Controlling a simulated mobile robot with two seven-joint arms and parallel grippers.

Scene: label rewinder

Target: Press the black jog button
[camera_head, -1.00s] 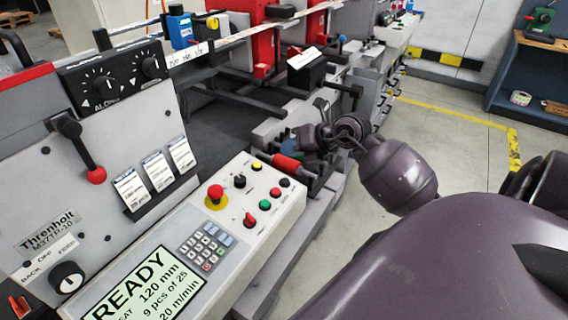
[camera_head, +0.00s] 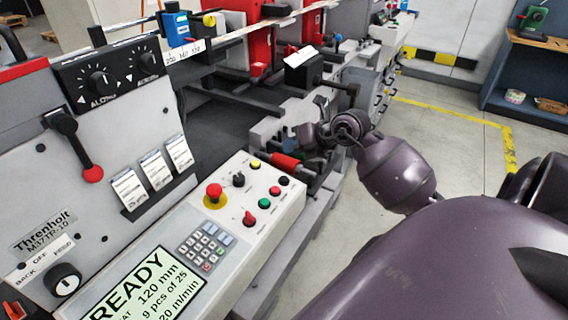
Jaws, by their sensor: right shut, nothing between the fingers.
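The black jog button (camera_head: 284,180) looks to be the small round black button at the far right end of the light grey control panel (camera_head: 228,240). A red button (camera_head: 275,190) and a green button (camera_head: 264,203) sit beside it in a slanting row. My right gripper (camera_head: 291,144) is shut and empty. It shows above and beyond the black button in the picture, apart from the panel, near a red cylinder (camera_head: 286,162) on the machine. Its fingertips are small and dark and hard to make out. My left gripper is not in view.
The panel also carries a red mushroom button (camera_head: 214,192), a black rotary knob (camera_head: 238,179), a yellow button (camera_head: 255,164), a red selector (camera_head: 249,217), a keypad (camera_head: 205,244) and a READY display (camera_head: 140,285). Machine bars and rollers stand behind. Open floor (camera_head: 450,160) lies right.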

